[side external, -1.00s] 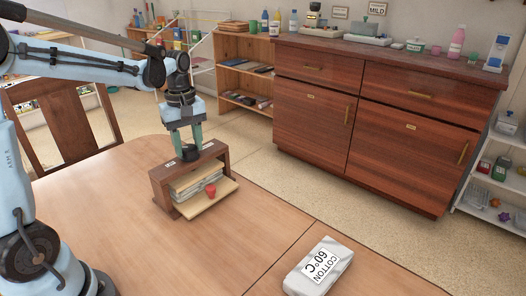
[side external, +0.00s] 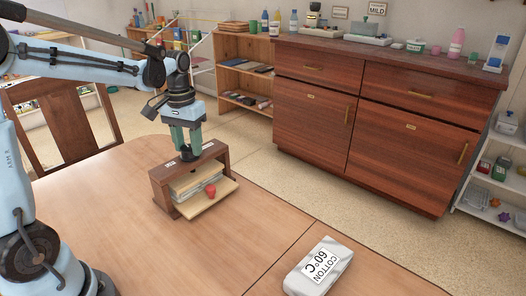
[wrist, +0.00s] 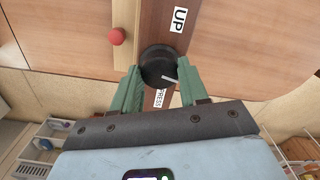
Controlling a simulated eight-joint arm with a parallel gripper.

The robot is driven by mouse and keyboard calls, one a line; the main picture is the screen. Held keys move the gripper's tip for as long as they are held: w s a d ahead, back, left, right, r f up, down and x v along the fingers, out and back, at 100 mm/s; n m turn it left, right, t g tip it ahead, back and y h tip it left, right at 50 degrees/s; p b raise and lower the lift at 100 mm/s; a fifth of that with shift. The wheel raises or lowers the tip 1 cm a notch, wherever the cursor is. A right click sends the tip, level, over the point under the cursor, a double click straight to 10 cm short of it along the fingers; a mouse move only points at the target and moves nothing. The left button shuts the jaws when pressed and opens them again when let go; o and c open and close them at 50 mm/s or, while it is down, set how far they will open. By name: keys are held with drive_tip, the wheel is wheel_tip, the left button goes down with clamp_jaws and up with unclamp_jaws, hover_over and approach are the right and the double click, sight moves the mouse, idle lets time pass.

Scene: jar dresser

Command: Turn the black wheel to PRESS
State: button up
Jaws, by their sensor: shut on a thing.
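The black wheel (wrist: 157,62) sits on top of a small brown wooden press (side external: 217,153) on the table. In the wrist view my gripper (wrist: 159,70) has its green fingers on either side of the wheel, shut on it. The wheel's white pointer mark (wrist: 171,79) points right and slightly down, between the two labels. The UP label (wrist: 179,20) is at the top right. The PRESS label (wrist: 158,98) is below the wheel, partly hidden.
A red knob (side external: 210,190) is on the pale board at the press's front. A wooden dresser (side external: 390,125) stands behind.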

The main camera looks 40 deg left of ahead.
sight(188, 147)
drive_tip(key=m, duration=0.6)
drive_tip(key=shift+m, duration=0.3)
drive_tip(key=m, duration=0.5)
drive_tip(key=shift+m, duration=0.4)
drive_tip(key=o, duration=1.1)
drive_tip(key=shift+c, duration=0.2)
wheel_tip(188, 147, up, 12)
drive_tip(key=s+d+f+n+t, duration=0.7)
drive_tip(key=d+f, duration=0.3)
drive_tip(key=d, duration=0.3)
drive_tip(key=shift+s+f+n, duration=0.3)
drive_tip(key=shift+f+n, duration=0.1)
drive_tip(key=shift+n, duration=0.2)
